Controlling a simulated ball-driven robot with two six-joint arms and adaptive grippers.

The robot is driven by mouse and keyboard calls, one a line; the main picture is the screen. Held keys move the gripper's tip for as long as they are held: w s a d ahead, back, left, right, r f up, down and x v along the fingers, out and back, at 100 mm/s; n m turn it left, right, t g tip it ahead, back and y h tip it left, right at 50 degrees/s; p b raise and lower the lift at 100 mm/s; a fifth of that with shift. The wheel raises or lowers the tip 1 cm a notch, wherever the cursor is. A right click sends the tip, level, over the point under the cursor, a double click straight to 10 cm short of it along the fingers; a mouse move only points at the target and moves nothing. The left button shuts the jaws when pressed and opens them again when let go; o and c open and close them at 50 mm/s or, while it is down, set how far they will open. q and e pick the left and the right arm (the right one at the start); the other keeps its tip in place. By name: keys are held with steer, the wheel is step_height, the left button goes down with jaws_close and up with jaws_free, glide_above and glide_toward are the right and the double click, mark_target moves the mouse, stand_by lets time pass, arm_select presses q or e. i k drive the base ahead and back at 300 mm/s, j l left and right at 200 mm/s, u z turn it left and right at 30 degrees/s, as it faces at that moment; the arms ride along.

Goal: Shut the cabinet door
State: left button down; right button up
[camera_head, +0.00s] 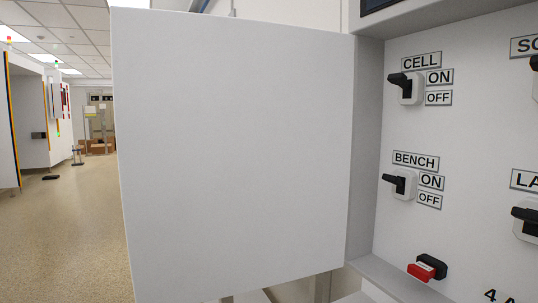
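The cabinet door (235,150) is a plain pale grey panel filling the middle of the head view. It stands open, swung out to the left, with its right edge at the cabinet's left side wall (365,140). The cabinet's inner panel (470,140) is exposed at the right, with black-handled switches labelled CELL (407,87) and BENCH (400,183). No handle shows on the visible face of the door. Neither of my grippers is in view.
A red and black part (427,268) sits low on the panel near the cabinet's bottom ledge (390,278). More switches are cut off at the right edge. To the left, the speckled floor (70,240) is largely open, with white machine cabinets (30,120) and brown boxes (98,146) farther back.

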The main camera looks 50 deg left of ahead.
mark_target(234, 136)
steer(key=j+z, duration=0.4)
steer(key=k+j+z, duration=0.15)
steer(key=j+z, duration=0.25)
steer(key=j, duration=0.15)
steer(key=k+j, duration=0.1)
steer(key=j, duration=0.3)
steer(key=k+j+z, duration=0.1)
steer(key=j, duration=0.3)
steer(key=k+j, duration=0.2)
steer(key=j, duration=0.2)
steer(key=k+j+z, duration=0.1)
steer(key=j, duration=0.35)
steer(key=k+j, duration=0.15)
steer(key=j, duration=0.2)
steer(key=k+j+z, duration=0.1)
steer(key=j, duration=0.3)
steer(key=k, duration=0.1)
